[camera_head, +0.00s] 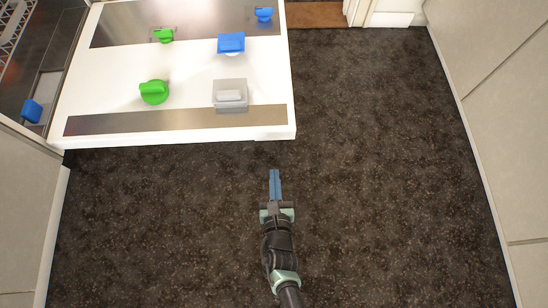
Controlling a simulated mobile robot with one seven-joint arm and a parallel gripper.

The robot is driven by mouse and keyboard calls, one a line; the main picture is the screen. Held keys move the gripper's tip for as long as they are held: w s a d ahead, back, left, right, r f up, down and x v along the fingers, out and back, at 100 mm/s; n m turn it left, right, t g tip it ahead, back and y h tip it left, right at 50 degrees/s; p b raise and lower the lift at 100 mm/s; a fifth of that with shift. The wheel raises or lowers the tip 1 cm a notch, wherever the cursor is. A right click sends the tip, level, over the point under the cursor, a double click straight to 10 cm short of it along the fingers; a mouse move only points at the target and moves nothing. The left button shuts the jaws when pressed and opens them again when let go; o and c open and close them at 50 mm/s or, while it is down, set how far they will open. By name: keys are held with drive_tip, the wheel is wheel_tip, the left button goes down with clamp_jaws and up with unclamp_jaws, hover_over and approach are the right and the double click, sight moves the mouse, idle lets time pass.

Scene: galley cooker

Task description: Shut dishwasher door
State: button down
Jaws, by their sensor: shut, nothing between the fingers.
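The dishwasher door (195,66) is folded down and lies open, its white and steel inner face up, reaching out from the left over the dark floor. On it are green knobs (154,92), a blue-lidded part (231,44) and a pale grey dispenser cup (230,95). The dishwasher's opening (50,60) is at the upper left, mostly cut off by the frame. My gripper (275,173) is shut and empty. In the picture it is just below the door's lower right corner, apart from it. Its height relative to the door is hard to tell.
Pale cabinet fronts stand along the left (22,215) and the right (500,120). A wire rack (12,25) shows in the upper left corner. A brown mat (315,14) lies at the top. The speckled floor (390,170) right of the door is clear.

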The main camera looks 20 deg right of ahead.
drive_tip(key=b+x, duration=0.5)
drive_tip(key=x, duration=0.3)
drive_tip(key=shift+w+d+f, duration=0.1)
drive_tip(key=shift+w+f, duration=0.15)
drive_tip(key=shift+f, duration=0.05)
drive_tip(key=shift+r+p, duration=1.55)
drive_tip(key=shift+r, duration=0.7)
